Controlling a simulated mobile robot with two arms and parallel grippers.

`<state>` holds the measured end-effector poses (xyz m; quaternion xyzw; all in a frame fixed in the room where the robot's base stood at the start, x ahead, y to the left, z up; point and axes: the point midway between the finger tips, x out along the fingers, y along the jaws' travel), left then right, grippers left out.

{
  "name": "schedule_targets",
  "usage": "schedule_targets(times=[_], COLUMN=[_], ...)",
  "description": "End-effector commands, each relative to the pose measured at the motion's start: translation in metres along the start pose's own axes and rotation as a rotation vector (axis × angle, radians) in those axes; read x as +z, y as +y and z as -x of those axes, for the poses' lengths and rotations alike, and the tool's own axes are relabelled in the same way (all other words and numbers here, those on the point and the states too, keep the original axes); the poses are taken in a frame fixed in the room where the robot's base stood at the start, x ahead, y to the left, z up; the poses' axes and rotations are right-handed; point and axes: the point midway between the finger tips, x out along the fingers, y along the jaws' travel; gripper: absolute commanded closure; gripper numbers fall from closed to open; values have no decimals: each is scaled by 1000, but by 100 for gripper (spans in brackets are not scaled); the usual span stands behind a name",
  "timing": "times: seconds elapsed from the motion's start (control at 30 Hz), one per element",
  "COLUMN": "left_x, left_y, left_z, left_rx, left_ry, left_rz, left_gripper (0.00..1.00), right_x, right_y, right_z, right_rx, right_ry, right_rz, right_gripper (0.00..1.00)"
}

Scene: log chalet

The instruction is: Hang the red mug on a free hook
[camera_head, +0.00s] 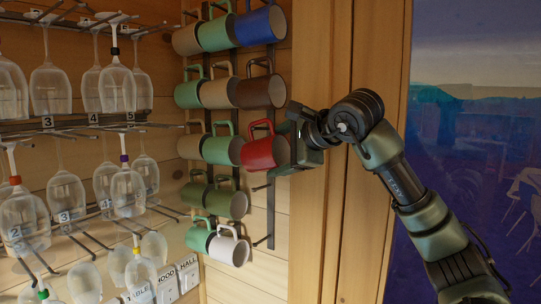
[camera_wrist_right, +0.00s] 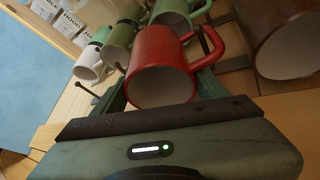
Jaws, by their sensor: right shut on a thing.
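The red mug (camera_head: 260,154) is in the grip of my right gripper (camera_head: 289,150), at the right end of the third row of the wall rack. Its handle points up and its mouth faces the room. In the right wrist view the red mug (camera_wrist_right: 160,62) sits between the two fingers, with its handle to the upper right. A dark hook end shows near the handle; I cannot tell whether the handle rests on it. Bare hooks show below the mug, one in the fourth row (camera_head: 262,187) and one in the fifth (camera_head: 262,241). My left gripper is not in view.
A brown mug (camera_head: 261,92) hangs just above, and a green mug (camera_head: 222,151) hangs close on the left. Several other mugs fill the rack. Wine glasses (camera_head: 117,85) hang on racks at left. A wooden post (camera_head: 325,190) stands at right.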

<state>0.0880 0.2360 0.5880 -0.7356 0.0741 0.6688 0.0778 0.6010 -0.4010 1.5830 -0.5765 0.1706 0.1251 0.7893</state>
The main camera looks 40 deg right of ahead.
Motion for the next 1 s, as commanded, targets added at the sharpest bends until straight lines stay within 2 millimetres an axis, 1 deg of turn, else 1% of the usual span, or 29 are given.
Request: schedule_targets(times=[0.27, 0.5, 0.77, 0.8, 0.87, 0.9, 1.0], left_x=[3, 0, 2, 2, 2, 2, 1], left_y=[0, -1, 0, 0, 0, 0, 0], left_z=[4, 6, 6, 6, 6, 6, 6], left_rx=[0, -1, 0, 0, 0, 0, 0], left_ry=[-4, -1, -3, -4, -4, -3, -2], left_rz=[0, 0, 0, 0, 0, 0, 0], left_gripper=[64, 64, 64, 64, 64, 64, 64], right_x=[-6, -12, -13, -13, -13, -13, -13], right_y=[-5, -8, -8, -8, -8, -8, -8], right_z=[-3, -6, -7, -7, -6, -6, -7], right_rx=[-1, -2, -3, -3, -3, -2, -2], right_ry=[-1, -2, -2, -2, -2, -2, -1], right_rz=[-2, -1, -1, -1, -1, -1, -1], right_gripper=[90, 90, 90, 24, 7, 1, 1])
